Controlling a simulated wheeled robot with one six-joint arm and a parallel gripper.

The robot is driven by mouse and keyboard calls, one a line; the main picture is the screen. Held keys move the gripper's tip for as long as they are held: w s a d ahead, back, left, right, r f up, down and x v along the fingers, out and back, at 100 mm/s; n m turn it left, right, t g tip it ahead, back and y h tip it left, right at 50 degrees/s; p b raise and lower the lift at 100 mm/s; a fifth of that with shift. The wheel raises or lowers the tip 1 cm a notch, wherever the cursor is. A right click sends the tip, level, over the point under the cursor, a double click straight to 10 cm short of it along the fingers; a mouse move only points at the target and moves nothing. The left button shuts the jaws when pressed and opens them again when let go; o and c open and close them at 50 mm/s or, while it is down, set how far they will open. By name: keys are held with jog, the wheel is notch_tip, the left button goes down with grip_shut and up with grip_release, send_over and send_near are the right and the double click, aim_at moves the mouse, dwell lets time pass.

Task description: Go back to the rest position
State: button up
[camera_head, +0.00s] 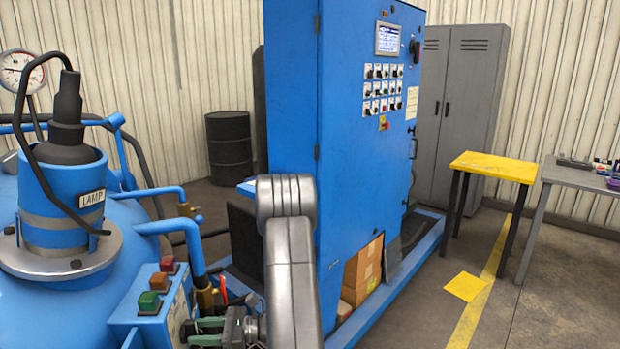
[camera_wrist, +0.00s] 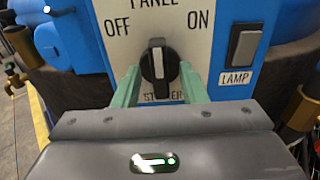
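In the wrist view, a black rotary knob (camera_wrist: 159,65) with a white line sits on a white panel plate (camera_wrist: 120,50). OFF is printed at its left and ON at its right. The white line stands about vertical. My gripper (camera_wrist: 160,85) has its two green fingers on either side of the knob, with visible gaps, so it looks open and holds nothing. The label below the knob is partly hidden by it and the fingers. In the head view, my gripper (camera_head: 207,332) is low, beside the blue control box (camera_head: 150,318) with red, orange and green buttons.
A grey LAMP switch (camera_wrist: 243,45) is right of the knob. Blue pipes with brass valves (camera_head: 204,297) are close to my arm. A tall blue cabinet (camera_head: 295,90) stands behind my arm. A yellow table (camera_head: 492,166) and open floor (camera_head: 415,300) are at right.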

jog(key=shift+a, duration=0.55)
jog(key=shift+d, duration=0.15)
